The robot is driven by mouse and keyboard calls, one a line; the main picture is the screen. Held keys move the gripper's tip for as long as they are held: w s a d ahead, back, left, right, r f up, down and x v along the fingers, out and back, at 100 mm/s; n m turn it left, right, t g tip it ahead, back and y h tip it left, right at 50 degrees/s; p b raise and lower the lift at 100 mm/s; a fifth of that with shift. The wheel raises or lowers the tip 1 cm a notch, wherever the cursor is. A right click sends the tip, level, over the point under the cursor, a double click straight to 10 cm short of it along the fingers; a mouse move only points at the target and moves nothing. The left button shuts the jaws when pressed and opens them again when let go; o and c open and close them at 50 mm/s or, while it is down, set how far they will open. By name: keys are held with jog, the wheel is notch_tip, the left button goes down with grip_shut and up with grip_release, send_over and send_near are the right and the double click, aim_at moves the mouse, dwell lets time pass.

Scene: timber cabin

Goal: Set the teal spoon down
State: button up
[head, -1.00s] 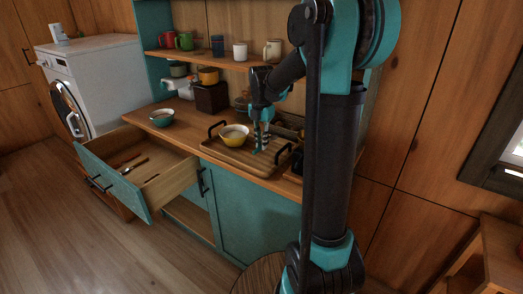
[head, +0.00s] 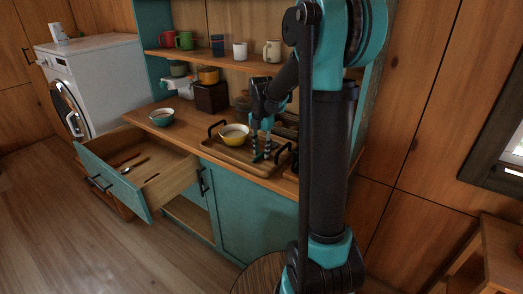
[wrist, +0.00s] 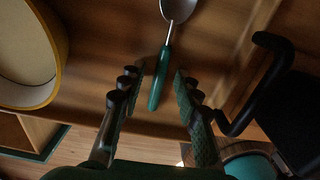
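The teal spoon (wrist: 158,80) has a teal handle and a metal bowl. In the wrist view it lies on the wooden tray (wrist: 100,85), its handle between my gripper's two fingers with a gap on each side. My gripper (wrist: 152,73) is open and holds nothing. In the head view my gripper (head: 262,158) is low over the right part of the tray (head: 232,160), pointing down. The spoon is too small there to make out clearly.
A yellow bowl (head: 233,138) stands on the tray left of my gripper. The tray's black handle (wrist: 268,42) is close on the right in the wrist view. A drawer (head: 120,180) is pulled out at left, and a shelf of mugs (head: 183,54) is above the counter.

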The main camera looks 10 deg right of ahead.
notch_tip(320, 180, up, 12)
jog(key=shift+r, duration=0.15)
dwell(0.5)
